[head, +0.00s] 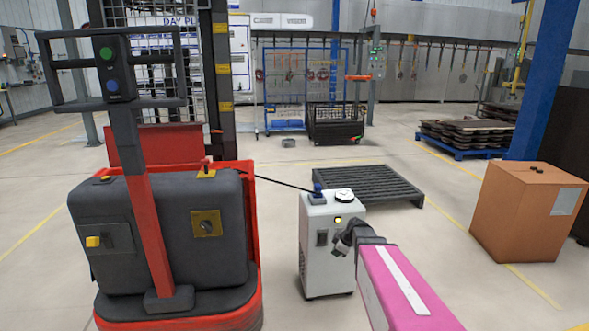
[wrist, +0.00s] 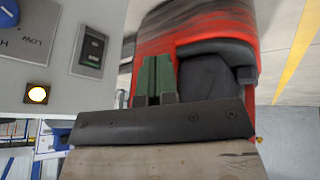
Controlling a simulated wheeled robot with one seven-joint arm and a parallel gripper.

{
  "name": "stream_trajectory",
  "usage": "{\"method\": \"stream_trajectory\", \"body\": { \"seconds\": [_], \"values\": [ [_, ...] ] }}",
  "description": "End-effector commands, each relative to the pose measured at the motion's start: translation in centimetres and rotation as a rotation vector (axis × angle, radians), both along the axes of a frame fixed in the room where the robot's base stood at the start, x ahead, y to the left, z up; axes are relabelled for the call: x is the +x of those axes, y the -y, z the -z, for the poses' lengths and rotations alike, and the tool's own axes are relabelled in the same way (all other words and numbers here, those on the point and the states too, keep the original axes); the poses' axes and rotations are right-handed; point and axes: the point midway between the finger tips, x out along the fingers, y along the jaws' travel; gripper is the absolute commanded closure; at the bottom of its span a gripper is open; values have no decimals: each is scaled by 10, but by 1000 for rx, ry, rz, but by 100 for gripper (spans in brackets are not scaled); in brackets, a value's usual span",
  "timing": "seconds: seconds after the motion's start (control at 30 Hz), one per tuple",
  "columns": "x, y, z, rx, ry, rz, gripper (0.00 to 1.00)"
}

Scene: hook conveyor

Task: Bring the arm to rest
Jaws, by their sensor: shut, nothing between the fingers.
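My gripper (head: 342,243) is a dark shape at the end of my pink arm, low in the middle of the head view. It appears in front of the right part of a white cabinet (head: 316,270); I cannot tell whether they touch. In the wrist view my gripper (wrist: 157,80) shows green finger pads close together, with nothing between them. The cabinet's panel (wrist: 62,70) fills the upper left of that view, with a lit yellow button (wrist: 37,94) and a dark rocker switch (wrist: 92,52).
A red and grey floor truck (head: 160,240) stands left of the cabinet, joined to it by a black cable (head: 275,182). A dark slatted pallet (head: 370,184) lies behind the cabinet. An orange-brown box (head: 527,215) stands at right. Open floor (head: 440,215) lies between cabinet and box.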

Motion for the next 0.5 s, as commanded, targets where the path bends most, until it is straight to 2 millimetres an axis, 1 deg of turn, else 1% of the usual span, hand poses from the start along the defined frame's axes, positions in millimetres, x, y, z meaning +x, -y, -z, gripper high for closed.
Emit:
{"method": "stream_trajectory", "body": {
  "seconds": [0.03,0.3,0.5],
  "values": [
    [-20,-4,-3,2,-51,60,100],
    [-93,-13,-12,-20,-303,463,100],
    [-145,-13,-21,-68,-430,793,100]
  ]
}}
